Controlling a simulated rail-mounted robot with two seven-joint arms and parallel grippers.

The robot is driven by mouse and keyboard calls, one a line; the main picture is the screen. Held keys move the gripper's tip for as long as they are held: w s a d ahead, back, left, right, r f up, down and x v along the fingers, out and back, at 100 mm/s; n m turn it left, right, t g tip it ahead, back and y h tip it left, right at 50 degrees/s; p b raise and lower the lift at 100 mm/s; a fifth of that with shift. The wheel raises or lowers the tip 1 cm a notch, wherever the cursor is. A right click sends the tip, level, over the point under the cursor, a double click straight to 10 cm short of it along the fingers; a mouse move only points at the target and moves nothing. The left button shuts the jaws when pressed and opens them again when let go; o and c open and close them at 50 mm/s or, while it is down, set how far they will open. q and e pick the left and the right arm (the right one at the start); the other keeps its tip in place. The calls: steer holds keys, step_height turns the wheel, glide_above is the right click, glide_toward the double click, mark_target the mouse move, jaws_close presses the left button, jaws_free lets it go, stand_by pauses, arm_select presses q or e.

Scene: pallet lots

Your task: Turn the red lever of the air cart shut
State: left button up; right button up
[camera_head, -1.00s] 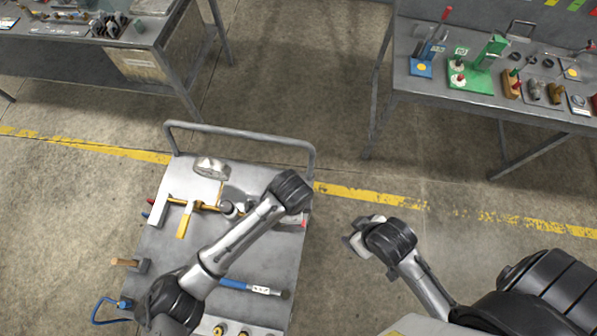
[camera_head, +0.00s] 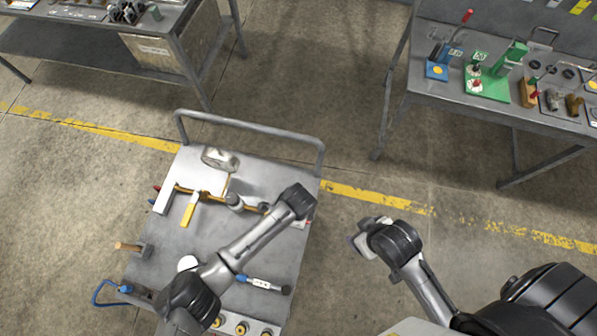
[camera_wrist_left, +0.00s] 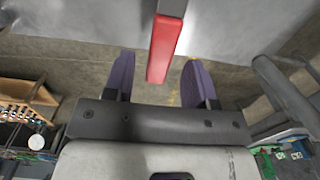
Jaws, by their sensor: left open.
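The red lever (camera_wrist_left: 163,50) hangs into the left wrist view from the top centre, on a darker bracket at the grey cart's edge. My left gripper (camera_wrist_left: 159,80) is open, with one finger on each side of the lever's red end; I see no clear contact. In the head view my left wrist covers the right edge of the cart (camera_head: 215,275). Only a small red bit (camera_head: 309,221) shows beside it, perhaps the lever, and the left fingers are hidden. My right gripper (camera_head: 366,236) is off the cart's right side, its fingers too unclear to judge.
On the cart lie a yellow-handled tool (camera_head: 188,212), a blue-handled tool (camera_head: 262,283) and a wooden-handled hammer (camera_head: 130,247). The cart's push handle (camera_head: 250,130) rises at its far end. Workbenches stand at the back left and right (camera_head: 470,105), with open floor between.

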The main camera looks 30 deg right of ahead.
arm_select(q)
steer(key=shift+f, duration=0.8)
steer(key=shift+c, duration=0.2)
jaws_close()
